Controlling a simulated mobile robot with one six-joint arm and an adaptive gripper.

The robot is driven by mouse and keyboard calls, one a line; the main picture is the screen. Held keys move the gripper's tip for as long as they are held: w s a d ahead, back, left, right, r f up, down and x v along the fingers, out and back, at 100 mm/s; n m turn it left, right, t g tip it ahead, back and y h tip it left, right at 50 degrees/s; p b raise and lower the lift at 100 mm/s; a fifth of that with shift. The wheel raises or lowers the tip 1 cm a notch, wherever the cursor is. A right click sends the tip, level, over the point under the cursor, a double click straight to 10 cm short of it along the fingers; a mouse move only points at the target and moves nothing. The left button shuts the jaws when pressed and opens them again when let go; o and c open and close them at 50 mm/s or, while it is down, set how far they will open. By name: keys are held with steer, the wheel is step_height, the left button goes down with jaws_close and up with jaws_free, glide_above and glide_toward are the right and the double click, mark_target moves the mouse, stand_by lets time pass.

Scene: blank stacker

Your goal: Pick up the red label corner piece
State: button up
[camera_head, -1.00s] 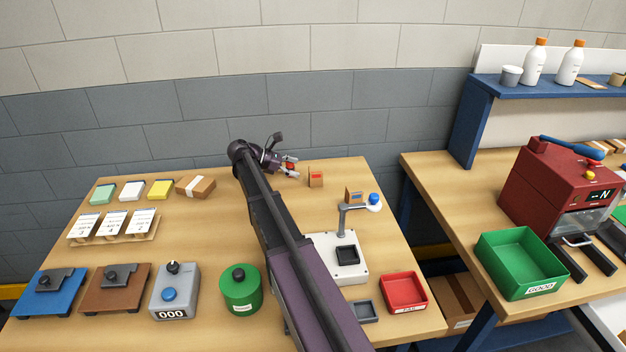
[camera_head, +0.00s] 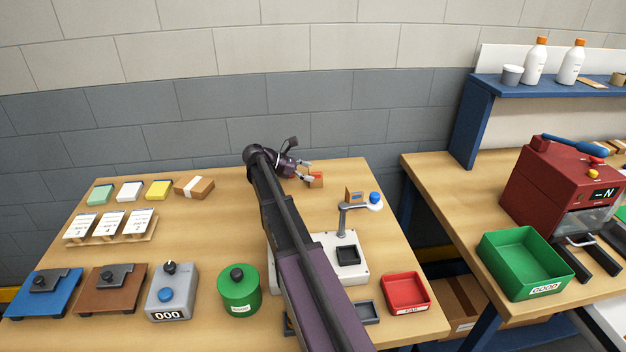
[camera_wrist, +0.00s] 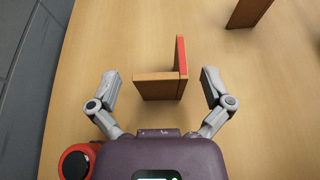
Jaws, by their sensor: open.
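The red label corner piece (camera_head: 316,180) is a small brown angled block with a red face, standing near the back edge of the table. In the wrist view the corner piece (camera_wrist: 160,87) forms an L, with its red strip on the upper right arm. My gripper (camera_head: 309,172) is open at the piece. In the wrist view its two fingers (camera_wrist: 158,85) lie on either side of the piece, with gaps on both sides. Whether the fingers are level with it in height I cannot tell.
A second brown corner piece (camera_head: 354,197) stands to the right, near a lamp-like stand with a blue knob (camera_head: 375,197). It shows partly at the wrist view's upper right (camera_wrist: 248,12). A red tray (camera_head: 406,292) is at the front right. The grey wall (camera_head: 330,120) is close behind.

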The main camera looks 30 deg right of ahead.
mark_target(310, 170)
steer(key=shift+c, duration=0.2)
steer(key=c, duration=0.8)
steer(key=shift+r, duration=0.25)
step_height(310, 170, up, 3)
steer(key=p, duration=0.3)
steer(key=shift+p, duration=0.3)
steer(key=shift+s+a+r, duration=0.1)
steer(key=shift+s+r, duration=0.1)
steer(key=shift+r, duration=0.1)
steer(key=s+a+p, duration=0.1)
steer(key=s+a, duration=0.7)
steer(key=s, duration=0.5)
steer(key=shift+s+r, duration=0.15)
steer(key=shift+r, duration=0.3)
